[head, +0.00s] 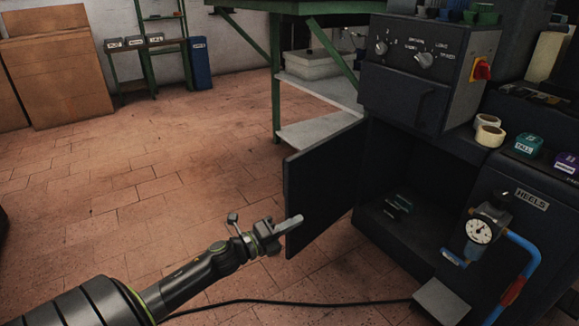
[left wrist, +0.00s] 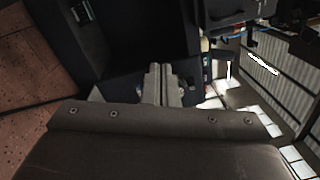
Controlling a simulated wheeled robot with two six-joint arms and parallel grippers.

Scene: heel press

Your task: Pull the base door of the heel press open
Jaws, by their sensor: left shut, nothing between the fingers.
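The base door (head: 325,190) of the heel press is a dark flat panel. It stands swung out to the left of the press body (head: 405,245), with the base compartment behind it open to view. My left gripper (head: 290,224) is shut and empty. Its fingertips overlap the door's lower left part in the head view; I cannot tell whether they touch it. In the left wrist view the shut fingers (left wrist: 162,85) point toward dark surfaces. My right gripper is not in view.
Small dark green items (head: 398,203) lie in the compartment. A pressure gauge (head: 479,232) with a blue hose is at the press's right front. A black cable (head: 270,301) runs across the floor. A green-framed table (head: 277,80) stands behind the door. The tiled floor at left is clear.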

